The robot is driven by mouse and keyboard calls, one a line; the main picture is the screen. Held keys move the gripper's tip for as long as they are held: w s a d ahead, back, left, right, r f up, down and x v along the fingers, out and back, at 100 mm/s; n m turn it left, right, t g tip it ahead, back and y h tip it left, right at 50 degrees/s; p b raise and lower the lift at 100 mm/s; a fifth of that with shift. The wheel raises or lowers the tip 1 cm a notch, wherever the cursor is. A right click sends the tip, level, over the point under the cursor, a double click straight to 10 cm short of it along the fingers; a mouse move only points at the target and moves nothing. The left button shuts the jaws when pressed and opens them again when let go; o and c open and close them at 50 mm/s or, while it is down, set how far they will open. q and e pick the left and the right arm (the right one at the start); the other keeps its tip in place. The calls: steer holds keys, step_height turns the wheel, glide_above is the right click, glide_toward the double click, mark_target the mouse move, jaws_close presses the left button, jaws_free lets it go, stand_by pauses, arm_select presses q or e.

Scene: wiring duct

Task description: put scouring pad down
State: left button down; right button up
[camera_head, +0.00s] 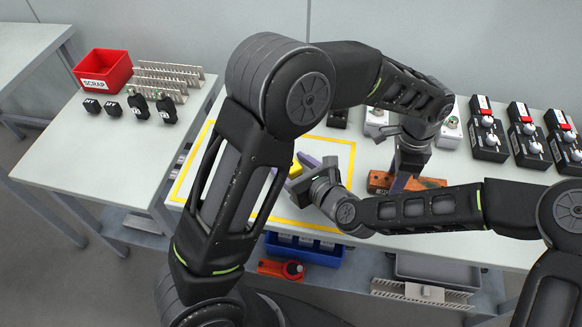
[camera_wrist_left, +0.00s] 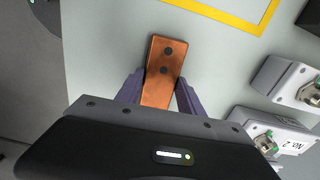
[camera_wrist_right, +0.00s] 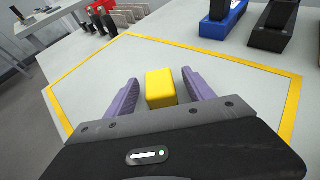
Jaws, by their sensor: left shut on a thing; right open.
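The yellow block (camera_wrist_right: 160,88), the likely scouring pad, rests on the light tabletop inside the yellow tape outline. It sits between the purple fingers of my right gripper (camera_wrist_right: 158,92), which is open with gaps on both sides. The block also shows partly in the head view (camera_head: 295,170), beside the right fingers. My left gripper (camera_head: 401,183) is shut on an orange-brown bar (camera_wrist_left: 159,70) with two dark spots. Its purple fingers flank the bar; whether the bar touches the table is unclear.
A red SCRAP bin (camera_head: 103,71) stands on the left table. Black boxes (camera_head: 488,135) with grey knobs and light connector boxes (camera_wrist_left: 288,82) line the work table. A blue bin (camera_head: 305,250) is below the front edge. My arms cover much of the middle.

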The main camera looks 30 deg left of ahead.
steer(key=shift+c, duration=0.3)
jaws_close()
stand_by(0.5)
